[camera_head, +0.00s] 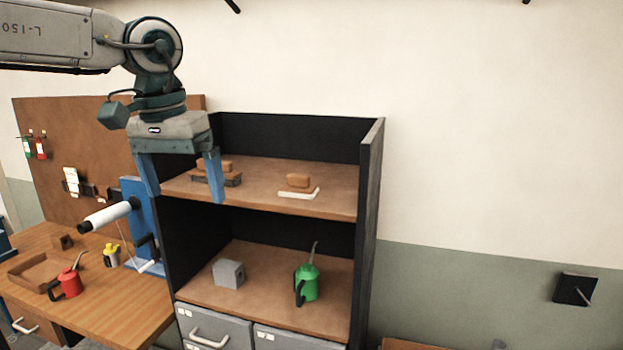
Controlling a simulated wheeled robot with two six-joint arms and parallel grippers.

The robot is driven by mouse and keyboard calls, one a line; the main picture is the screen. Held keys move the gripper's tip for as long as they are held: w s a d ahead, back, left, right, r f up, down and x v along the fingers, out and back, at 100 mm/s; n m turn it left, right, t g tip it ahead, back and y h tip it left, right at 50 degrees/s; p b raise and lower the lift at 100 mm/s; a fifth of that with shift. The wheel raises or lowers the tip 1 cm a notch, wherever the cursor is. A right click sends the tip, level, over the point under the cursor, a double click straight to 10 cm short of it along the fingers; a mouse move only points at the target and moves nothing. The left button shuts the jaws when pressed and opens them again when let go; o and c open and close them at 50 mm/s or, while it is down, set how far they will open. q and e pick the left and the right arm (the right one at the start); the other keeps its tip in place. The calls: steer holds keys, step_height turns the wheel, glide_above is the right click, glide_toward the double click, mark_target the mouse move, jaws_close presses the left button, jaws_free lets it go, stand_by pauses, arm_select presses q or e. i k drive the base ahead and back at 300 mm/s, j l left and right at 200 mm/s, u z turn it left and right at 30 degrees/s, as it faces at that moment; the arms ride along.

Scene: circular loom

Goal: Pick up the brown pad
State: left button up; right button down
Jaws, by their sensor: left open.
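Two small brown blocks that look like pads sit on the upper shelf. One brown pad (298,181) rests on a thin whitish slab (299,193) right of the shelf's middle. Another brown pad (214,165) rests on a dark flat base (232,180) further left, partly hidden by a finger of my gripper. I cannot tell which one the task names. My left gripper (184,197) hangs fingers down at the shelf's left end, open, with nothing seen between its blue fingers. My right gripper is out of view.
The black-sided cabinet (370,190) has a lower shelf with a grey cube (229,273) and a green oil can (307,283).

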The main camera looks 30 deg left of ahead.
mark_target(299, 186)
steer(key=i, duration=1.1)
steer(key=l+u, duration=0.2)
steer(key=k+j, duration=0.05)
steer(key=j, duration=0.05)
